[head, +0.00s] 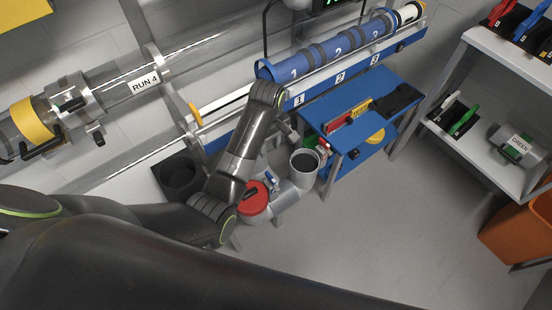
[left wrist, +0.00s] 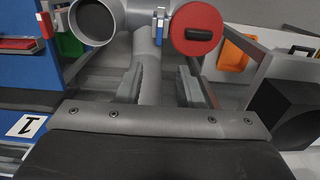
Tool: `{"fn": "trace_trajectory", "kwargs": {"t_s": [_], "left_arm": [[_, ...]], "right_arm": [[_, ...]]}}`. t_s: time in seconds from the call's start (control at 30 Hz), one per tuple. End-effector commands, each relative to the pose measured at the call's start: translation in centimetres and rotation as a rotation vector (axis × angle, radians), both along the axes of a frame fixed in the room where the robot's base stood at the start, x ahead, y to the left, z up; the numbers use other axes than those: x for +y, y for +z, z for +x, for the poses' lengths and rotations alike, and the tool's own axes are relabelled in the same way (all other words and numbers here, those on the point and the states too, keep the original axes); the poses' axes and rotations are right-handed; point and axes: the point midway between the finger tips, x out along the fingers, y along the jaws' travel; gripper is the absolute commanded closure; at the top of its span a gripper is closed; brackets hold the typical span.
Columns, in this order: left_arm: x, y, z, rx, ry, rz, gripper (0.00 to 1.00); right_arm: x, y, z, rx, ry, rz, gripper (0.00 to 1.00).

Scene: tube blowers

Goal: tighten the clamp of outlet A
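A grey pipe fitting (head: 280,200) stands low in front of the tube run. It has an open round mouth (head: 305,162), a red cap (head: 253,198) and a blue clamp lever (head: 271,183). In the left wrist view the red cap (left wrist: 197,29), the blue lever (left wrist: 160,25) and the open mouth (left wrist: 97,20) are at the top. No letter A is readable on any outlet. My left gripper (head: 291,131) points toward the fitting and is mostly hidden behind its wrist. Its fingers (left wrist: 160,88) are apart and empty, with grey pipe seen beyond them. My right gripper is not in view.
A clear tube labelled RUN 4 (head: 145,84) with a yellow band is at left. A blue numbered tube (head: 320,54) lies at the back above a blue table (head: 350,97). A white shelf (head: 480,152) and orange bin (head: 520,232) stand right. The floor between is clear.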

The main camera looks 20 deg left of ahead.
Motion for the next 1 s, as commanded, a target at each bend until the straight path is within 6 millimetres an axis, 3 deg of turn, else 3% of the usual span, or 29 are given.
{"fn": "trace_trajectory", "kwargs": {"t_s": [0.13, 0.33, 0.47, 0.8, 1.0], "left_arm": [[0.0, -0.5, -0.1, 0.003, 0.003, 0.000, 0.66], [0.0, -3.7, -0.1, 0.005, 0.001, 0.000, 0.66], [0.0, -6.6, -0.2, 0.005, 0.001, 0.000, 0.66], [0.0, -13.9, -0.2, 0.004, 0.001, -0.001, 0.66], [0.0, -16.5, -0.1, 0.001, 0.001, -0.001, 0.66]], "right_arm": [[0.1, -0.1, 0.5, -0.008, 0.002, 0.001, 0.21], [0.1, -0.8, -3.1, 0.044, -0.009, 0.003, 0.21], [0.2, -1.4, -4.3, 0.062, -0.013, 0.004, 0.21], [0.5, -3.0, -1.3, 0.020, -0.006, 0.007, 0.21], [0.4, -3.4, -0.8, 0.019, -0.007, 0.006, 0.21]]}}
